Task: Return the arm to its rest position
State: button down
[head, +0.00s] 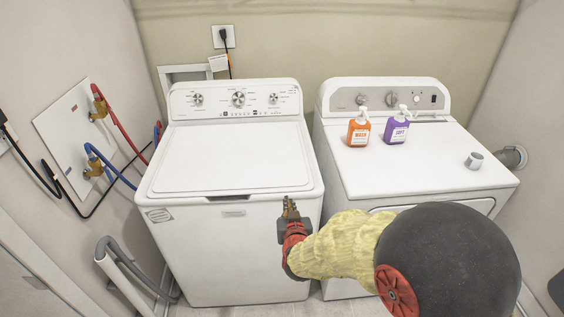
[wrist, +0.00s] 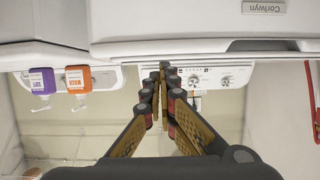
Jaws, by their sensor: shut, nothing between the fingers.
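My gripper (head: 288,206) is in front of the washer's front top edge in the head view, with its fingers together and empty. In the wrist view my gripper (wrist: 162,70) also shows its fingertips meeting, with nothing between them. My arm, in a yellow sleeve, reaches in from the lower right of the head view. The washer (head: 222,255) stands at centre left with its lid closed. The wrist view is upside down and shows the washer's front panel (wrist: 210,20) and lid edge close to the fingers.
The dryer (head: 440,175) stands right of the washer. On its top are an orange bottle (head: 358,130), a purple bottle (head: 397,129) and a small grey cup (head: 474,161). Hoses (head: 115,130) run along the left wall. A grey drain pipe (head: 125,270) stands at lower left.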

jog(key=s+a+f+g+y, duration=0.1)
jog(key=s+a+f+g, duration=0.2)
jog(key=s+f+g, duration=0.45)
jog(key=s+n+g+y, duration=0.1)
jog(key=s+n+g, duration=0.1)
jog(key=s, duration=0.7)
jog(key=s+d+r+m+h, duration=0.1)
jog(key=s+d+r, duration=0.6)
jog(key=r, duration=0.4)
jog(key=s+d+r+m+h, duration=0.1)
jog(key=s+d+r, duration=0.6)
jog(key=s+r, duration=0.2)
notch_tip(320, 180, up, 2)
jog(key=shift+d+r+t, duration=0.2)
jog(key=shift+d+t, duration=0.2)
jog(key=shift+t, duration=0.05)
